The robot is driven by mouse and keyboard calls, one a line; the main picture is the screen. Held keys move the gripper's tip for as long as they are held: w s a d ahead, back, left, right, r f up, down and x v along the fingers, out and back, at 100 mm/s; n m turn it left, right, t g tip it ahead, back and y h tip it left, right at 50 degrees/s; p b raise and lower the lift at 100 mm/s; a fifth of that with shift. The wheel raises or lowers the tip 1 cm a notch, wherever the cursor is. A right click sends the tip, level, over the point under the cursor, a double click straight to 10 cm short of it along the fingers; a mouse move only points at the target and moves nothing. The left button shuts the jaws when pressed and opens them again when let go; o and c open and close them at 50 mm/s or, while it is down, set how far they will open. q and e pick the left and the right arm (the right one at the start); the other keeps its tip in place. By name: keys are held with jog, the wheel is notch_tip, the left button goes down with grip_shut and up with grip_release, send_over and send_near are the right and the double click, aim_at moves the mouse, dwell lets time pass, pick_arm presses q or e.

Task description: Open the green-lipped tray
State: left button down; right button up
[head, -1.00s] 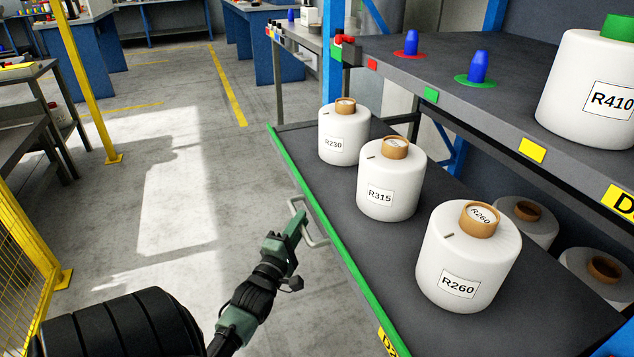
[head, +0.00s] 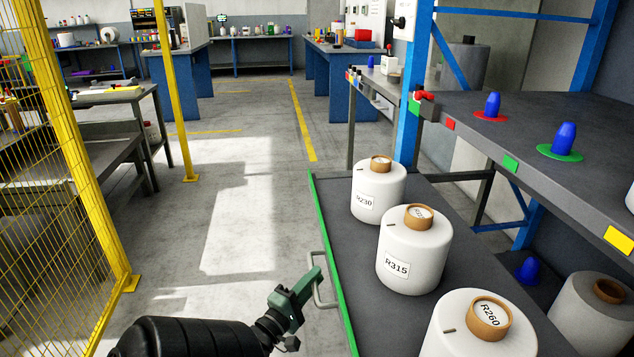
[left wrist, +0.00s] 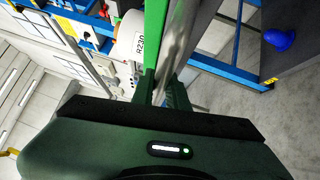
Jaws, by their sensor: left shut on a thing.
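The green-lipped tray (head: 347,255) sticks out from the rack beyond the shelf above, with a bright green front lip. It also shows in the left wrist view as a green strip (left wrist: 155,38). A pale metal handle (head: 326,304) is fixed to the lip. My left gripper (head: 308,284) is shut on this handle; in the left wrist view the metal bar (left wrist: 179,42) runs between the fingers. White bobbins R230 (head: 378,196), R315 (head: 408,258) and R260 (head: 470,335) stand upright on the tray. My right gripper is not in view.
The shelf above (head: 560,185) carries blue cones on red and green discs. A blue rack post (head: 407,130) stands behind the tray. A yellow mesh fence (head: 75,200) is at the left. The floor between the fence and tray is clear.

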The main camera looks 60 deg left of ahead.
pick_arm(q)
jog(key=shift+f, duration=0.1)
jog(key=c, duration=1.4)
grip_release()
